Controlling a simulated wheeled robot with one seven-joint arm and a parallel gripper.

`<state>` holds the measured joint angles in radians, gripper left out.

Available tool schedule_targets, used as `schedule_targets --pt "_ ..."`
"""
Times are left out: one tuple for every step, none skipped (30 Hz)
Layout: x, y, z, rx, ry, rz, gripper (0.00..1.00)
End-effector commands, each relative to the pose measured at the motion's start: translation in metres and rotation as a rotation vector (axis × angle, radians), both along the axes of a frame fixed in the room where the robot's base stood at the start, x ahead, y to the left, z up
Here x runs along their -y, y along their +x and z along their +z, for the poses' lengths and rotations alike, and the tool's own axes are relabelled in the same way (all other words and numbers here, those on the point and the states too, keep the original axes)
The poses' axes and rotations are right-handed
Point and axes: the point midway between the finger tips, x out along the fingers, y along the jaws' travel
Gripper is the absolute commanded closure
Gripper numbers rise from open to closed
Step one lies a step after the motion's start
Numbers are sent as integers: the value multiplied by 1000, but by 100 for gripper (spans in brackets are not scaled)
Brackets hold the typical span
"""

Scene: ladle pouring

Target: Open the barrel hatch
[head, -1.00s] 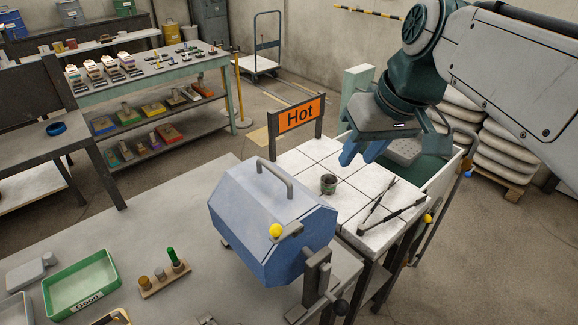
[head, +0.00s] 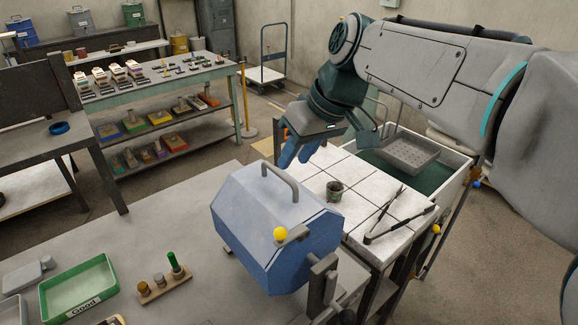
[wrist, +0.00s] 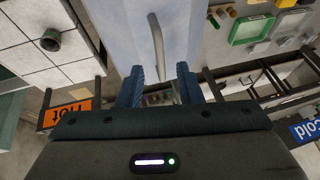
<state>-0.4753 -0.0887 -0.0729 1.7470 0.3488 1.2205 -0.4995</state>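The blue, many-sided barrel (head: 265,225) lies on the grey bench, with a curved grey handle (head: 281,181) on its top panel and a yellow knob (head: 280,233) on its near side. The hatch looks closed. My gripper (head: 296,155) is in the air behind and above the barrel, fingers pointing down. I see no contact.
A small dark cup (head: 334,191) and black tongs (head: 400,222) are on the white tiled table (head: 370,190) right of the barrel. A green tray (head: 78,288) and a wooden block with pegs (head: 164,288) are at the front left. The "Hot" sign (wrist: 66,114) stands behind.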

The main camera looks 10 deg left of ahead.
Motion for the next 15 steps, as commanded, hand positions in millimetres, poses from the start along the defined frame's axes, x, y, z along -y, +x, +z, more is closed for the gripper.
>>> schedule_targets --pt "-4 0 -9 -3 -2 2 67" --pt "-6 1 -13 -2 -1 2 67" --pt "-8 1 -18 -3 -1 2 67" --pt "-10 2 -21 -2 -1 1 67" --pt "-11 3 -24 -1 0 1 67" --pt "-13 3 -28 -2 -1 1 67" --pt "-14 4 -31 -1 0 1 67" --pt "-14 4 -32 -1 0 1 67" --pt "-15 4 -34 -1 0 1 67" --pt "-16 4 -35 0 0 0 67" --pt "-16 4 -36 0 0 0 67" --pt "-16 4 -37 0 0 0 67" --pt "-16 4 -37 1 1 0 67" --pt "-17 5 -37 1 1 0 67" --pt "-17 5 -37 1 1 0 67"
